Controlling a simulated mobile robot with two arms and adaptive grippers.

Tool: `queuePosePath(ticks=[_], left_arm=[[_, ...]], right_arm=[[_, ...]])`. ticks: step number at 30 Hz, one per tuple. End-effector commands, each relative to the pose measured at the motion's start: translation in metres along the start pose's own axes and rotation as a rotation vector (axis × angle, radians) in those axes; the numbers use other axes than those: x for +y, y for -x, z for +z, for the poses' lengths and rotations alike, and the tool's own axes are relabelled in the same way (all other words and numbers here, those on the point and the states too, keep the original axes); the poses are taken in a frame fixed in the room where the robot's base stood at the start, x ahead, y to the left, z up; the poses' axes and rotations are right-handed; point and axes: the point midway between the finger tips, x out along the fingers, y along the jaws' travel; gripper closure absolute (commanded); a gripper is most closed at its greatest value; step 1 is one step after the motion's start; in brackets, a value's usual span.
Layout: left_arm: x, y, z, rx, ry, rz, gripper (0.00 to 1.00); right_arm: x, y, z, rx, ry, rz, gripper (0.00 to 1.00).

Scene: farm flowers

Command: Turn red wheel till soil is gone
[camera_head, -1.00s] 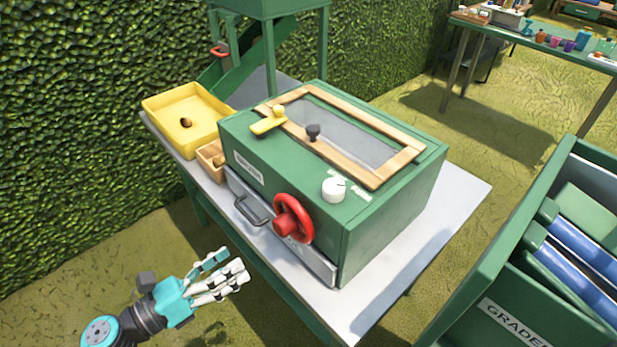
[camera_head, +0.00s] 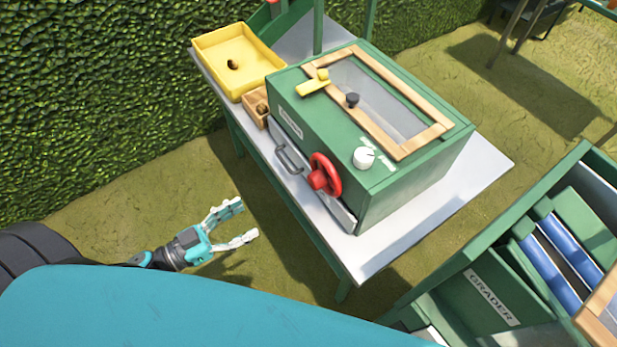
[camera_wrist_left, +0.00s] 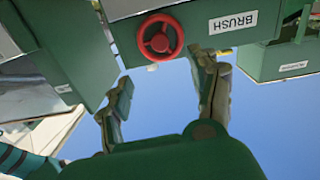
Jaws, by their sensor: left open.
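The red wheel (camera_head: 325,176) is on the front of a green box machine (camera_head: 411,187), near its right front corner. It also shows in the left wrist view (camera_wrist_left: 160,38), above and between my fingers. My left gripper (camera_head: 240,222) is open and empty, in front of the machine and to the left of the wheel, apart from it. In the left wrist view my left gripper (camera_wrist_left: 166,92) has its two fingers spread. No soil can be made out through the wood-framed window (camera_head: 378,98). My right gripper is not in view.
A grey handle (camera_head: 290,160) sticks out left of the wheel, and a white knob (camera_head: 364,157) is on top. A yellow tray (camera_head: 205,42) and a small wooden box (camera_head: 254,106) stand on the table's left. A green grader (camera_head: 450,285) is at right.

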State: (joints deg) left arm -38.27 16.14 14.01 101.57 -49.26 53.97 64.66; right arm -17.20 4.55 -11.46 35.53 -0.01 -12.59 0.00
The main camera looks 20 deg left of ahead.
Motion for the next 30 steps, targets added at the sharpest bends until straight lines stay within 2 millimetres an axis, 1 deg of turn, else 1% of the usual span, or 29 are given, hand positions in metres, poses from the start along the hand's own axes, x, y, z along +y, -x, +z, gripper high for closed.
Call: queuePosePath(ticks=[5,21,25,30], left_arm=[[0.0,-0.019,-0.002,0.005,0.012,0.001,0.38],[0.0,-0.134,-0.003,0.005,0.01,-0.001,0.38],[0.0,-0.154,-0.002,0.003,0.01,0.0,0.38],[0.0,-0.17,-0.001,0.002,0.009,0.001,0.38]], right_arm=[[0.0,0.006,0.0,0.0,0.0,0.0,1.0],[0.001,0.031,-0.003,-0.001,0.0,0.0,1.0],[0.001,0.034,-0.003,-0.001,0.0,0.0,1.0],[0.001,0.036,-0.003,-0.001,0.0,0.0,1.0]])
